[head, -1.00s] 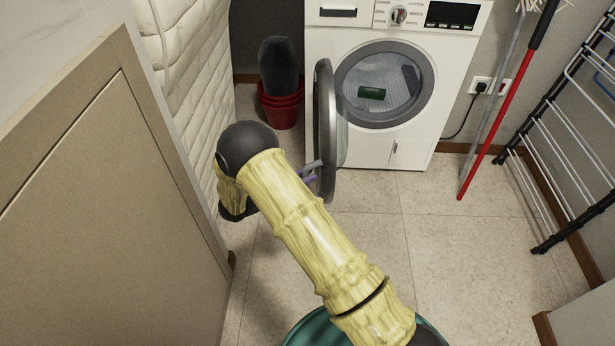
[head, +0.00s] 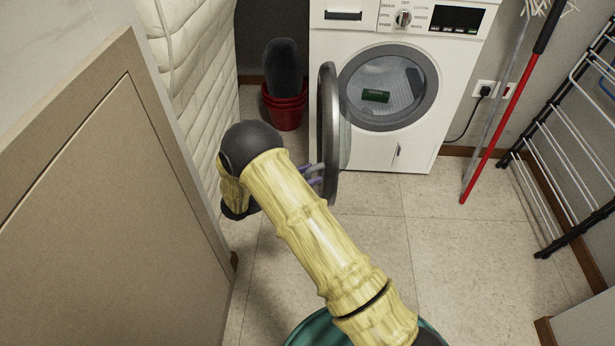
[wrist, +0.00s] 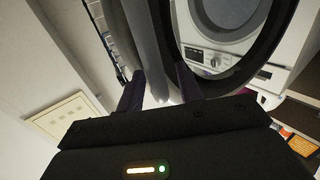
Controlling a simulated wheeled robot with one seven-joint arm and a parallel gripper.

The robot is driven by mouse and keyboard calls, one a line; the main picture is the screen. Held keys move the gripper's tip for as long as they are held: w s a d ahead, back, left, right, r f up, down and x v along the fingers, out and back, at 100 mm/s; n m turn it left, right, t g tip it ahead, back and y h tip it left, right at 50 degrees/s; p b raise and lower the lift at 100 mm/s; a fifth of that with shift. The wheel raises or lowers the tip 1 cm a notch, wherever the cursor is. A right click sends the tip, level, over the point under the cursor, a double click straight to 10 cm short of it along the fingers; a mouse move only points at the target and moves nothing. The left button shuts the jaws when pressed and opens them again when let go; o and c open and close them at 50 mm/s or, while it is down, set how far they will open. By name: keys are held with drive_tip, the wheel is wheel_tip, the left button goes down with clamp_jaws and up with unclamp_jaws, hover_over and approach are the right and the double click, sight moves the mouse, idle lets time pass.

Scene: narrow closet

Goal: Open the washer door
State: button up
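The washer (head: 380,155) stands at the back with its round door (head: 329,140) swung out to the left, seen nearly edge-on. The drum opening (head: 400,85) is uncovered. My gripper (head: 316,174) is at the lower left side of the door, partly hidden behind my arm. In the wrist view my gripper (wrist: 160,90) has its two dark fingers spread apart. A grey curved part of the door (wrist: 145,40) shows between and beyond them; I cannot tell whether they touch it. The dark door ring (wrist: 165,30) arcs past the right finger.
A green item (head: 376,96) shows in the drum opening. Red buckets (head: 285,108) stand left of the washer. A red-handled mop (head: 505,115) and a drying rack (head: 565,170) are at right. A brown cabinet (head: 110,220) is at left. The tiled floor (head: 400,250) is clear.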

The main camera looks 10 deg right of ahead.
drive_tip(key=p, duration=0.4)
approach(325, 135)
drive_tip(key=d, duration=0.2)
drive_tip(key=s+d+f, duration=0.1)
drive_tip(key=d, duration=0.1)
drive_tip(key=shift+d, duration=0.1)
drive_tip(key=shift+w+f, duration=0.1)
